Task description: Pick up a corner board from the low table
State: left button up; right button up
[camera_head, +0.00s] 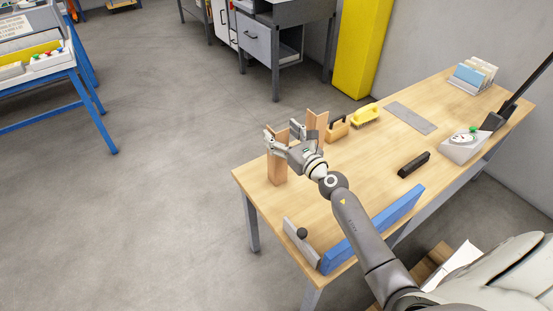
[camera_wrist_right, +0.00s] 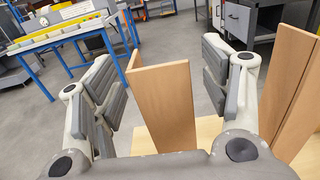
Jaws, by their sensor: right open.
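Two brown L-shaped corner boards stand upright near the left end of the low table (camera_head: 370,160). The nearer corner board (camera_head: 277,170) also shows in the right wrist view (camera_wrist_right: 165,100), between my open fingers with its top edges in view. The other corner board (camera_head: 317,125) stands just beyond, and shows outside the right-hand finger in the wrist view (camera_wrist_right: 290,80). My right gripper (camera_head: 285,140) is open at the nearer board's upper part; I cannot tell whether a finger touches it. My left gripper is not in view.
A wooden block with a dark handle (camera_head: 337,128), a yellow brush-like item (camera_head: 366,115), a grey plate (camera_head: 410,117), a black bar (camera_head: 413,164) and a dial scale (camera_head: 463,145) lie on the table.

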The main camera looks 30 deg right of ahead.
jog(key=c, duration=1.3)
jog(key=shift+c, duration=0.5)
jog(key=shift+r, duration=0.15)
